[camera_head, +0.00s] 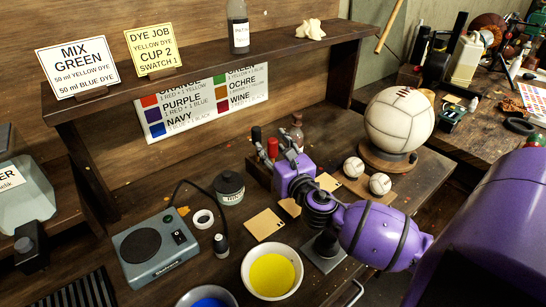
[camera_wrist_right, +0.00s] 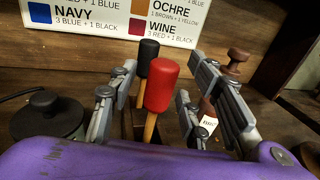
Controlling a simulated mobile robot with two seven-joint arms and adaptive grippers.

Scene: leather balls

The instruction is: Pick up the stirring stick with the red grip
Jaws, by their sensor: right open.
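The stirring stick with the red grip (camera_head: 272,147) stands upright among other sticks in a holder on the bench. In the right wrist view its red grip (camera_wrist_right: 163,86) is large and central, with a pale wooden shaft below. My right gripper (camera_head: 284,146) is at the stick in the head view. In the right wrist view its fingers are spread on both sides of the red grip, which appears between them, not clamped. A stick with a black grip (camera_wrist_right: 148,52) stands just behind. The lower shafts are hidden. My left gripper is not in view.
A yellow dye bowl (camera_head: 271,271), blue bowl (camera_head: 207,297) and hot plate (camera_head: 156,248) stand in front. A brown bottle (camera_head: 297,129) is close behind my gripper. Two small balls (camera_head: 380,184) and a large ball (camera_head: 399,120) are to the right. A shelf (camera_head: 215,65) overhangs the back.

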